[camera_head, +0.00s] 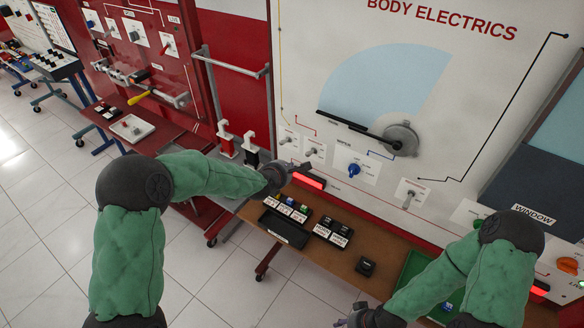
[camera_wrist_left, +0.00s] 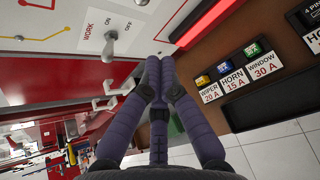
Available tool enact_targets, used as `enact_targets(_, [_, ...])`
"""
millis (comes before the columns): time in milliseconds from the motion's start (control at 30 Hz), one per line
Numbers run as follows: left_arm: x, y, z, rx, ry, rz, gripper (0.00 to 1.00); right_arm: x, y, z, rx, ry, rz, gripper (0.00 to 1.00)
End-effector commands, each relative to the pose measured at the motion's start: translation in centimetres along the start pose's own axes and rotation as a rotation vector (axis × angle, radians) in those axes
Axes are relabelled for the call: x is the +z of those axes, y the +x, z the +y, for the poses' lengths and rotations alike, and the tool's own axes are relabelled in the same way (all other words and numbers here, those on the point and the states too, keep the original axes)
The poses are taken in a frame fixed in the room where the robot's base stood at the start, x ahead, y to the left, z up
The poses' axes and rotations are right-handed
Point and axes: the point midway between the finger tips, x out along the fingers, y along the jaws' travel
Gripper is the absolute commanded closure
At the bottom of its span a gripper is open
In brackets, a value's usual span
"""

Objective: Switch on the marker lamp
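My left gripper (camera_head: 276,177) is at the lower edge of the BODY ELECTRICS board, just left of a glowing red light bar (camera_head: 309,181). In the left wrist view its dark fingers (camera_wrist_left: 160,70) are pressed together with nothing between them, and the red bar (camera_wrist_left: 205,24) is to their right. A toggle switch (camera_wrist_left: 110,44) labelled WORK stands apart from the fingertips, up and left. Another toggle (camera_wrist_left: 141,2) is cut off at the top edge. No label reading marker is legible. My right gripper (camera_head: 357,318) is at the bottom edge, partly cut off.
The board also has a blue knob (camera_head: 354,170), another toggle (camera_head: 408,197) and a wiper arm (camera_head: 360,130). Below it, a brown bench (camera_head: 335,262) holds a black tray (camera_head: 284,232) and labelled fuses and relays. A green tray (camera_head: 412,268) is near my right arm.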

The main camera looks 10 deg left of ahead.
Motion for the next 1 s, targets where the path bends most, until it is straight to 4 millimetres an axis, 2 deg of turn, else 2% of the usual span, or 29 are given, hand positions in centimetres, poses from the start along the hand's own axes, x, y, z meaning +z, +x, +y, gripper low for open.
enact_targets(100, [0.3, -1.5, 0.1, -0.001, 0.0, 0.0, 1.0, 0.0, -0.2, -0.1, 0.0, 0.0, -0.001, 0.55])
enact_targets(300, [0.5, -2.7, 0.1, -0.002, -0.001, 0.001, 1.0, 0.0, -0.3, -0.1, 0.0, 0.0, -0.001, 0.55])
enact_targets(867, [0.5, -2.9, 0.1, -0.002, 0.0, 0.002, 1.0, 0.0, -0.3, -0.1, 0.0, 0.0, -0.001, 0.55])
enact_targets(1000, [-0.7, -2.5, -0.9, -0.025, 0.058, 0.022, 1.0, 0.0, -0.3, -0.1, 0.0, 0.0, -0.001, 0.55])
